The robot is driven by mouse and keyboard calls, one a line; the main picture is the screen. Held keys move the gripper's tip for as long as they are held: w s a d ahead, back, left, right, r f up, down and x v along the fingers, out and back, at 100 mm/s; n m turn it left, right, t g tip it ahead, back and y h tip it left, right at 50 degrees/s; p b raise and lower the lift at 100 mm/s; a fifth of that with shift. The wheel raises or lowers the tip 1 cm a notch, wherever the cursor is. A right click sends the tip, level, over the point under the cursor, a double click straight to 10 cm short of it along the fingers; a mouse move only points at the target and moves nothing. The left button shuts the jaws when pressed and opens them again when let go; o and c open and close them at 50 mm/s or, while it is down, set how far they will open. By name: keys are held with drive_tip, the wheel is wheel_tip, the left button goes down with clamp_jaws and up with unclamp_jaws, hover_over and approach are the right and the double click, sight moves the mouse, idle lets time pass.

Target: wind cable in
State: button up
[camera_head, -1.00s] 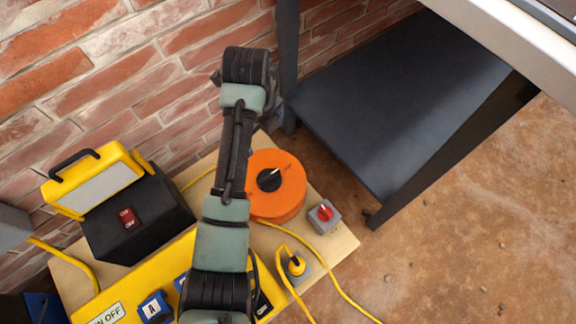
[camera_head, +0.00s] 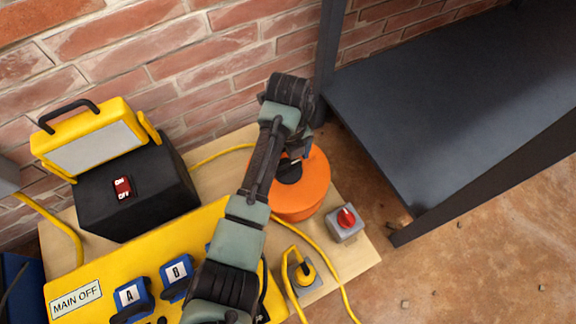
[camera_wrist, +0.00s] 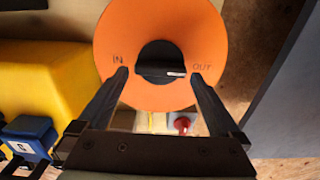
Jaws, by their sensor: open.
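An orange cable reel (camera_head: 312,196) stands on the wooden board, partly hidden by my arm in the head view. In the wrist view its orange face (camera_wrist: 125,85) is marked IN on the left and OUT on the right. A black knob (camera_wrist: 160,56) sits at its centre, its white mark on the right, OUT side; the knob also shows in the head view (camera_head: 288,172). My gripper (camera_wrist: 160,76) is open, its fingertips either side of the knob; contact cannot be told. A yellow cable (camera_head: 335,278) runs from near the reel off the board.
A red-knobbed grey box (camera_head: 346,224) and a yellow plug (camera_head: 304,272) are beside the reel. A yellow MAIN OFF panel (camera_head: 115,270) and a black box with an ON/OFF switch (camera_head: 122,188) stand left. A brick wall is behind; a dark shelf (camera_head: 450,95) is right.

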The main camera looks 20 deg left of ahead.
drive_tip(key=shift+f+b, duration=0.4)
drive_tip(key=shift+f, duration=0.55)
drive_tip(key=c, duration=1.1)
drive_tip(key=shift+o, duration=0.2)
drive_tip(key=shift+r+p, duration=0.1)
drive_tip(key=shift+p, duration=0.3)
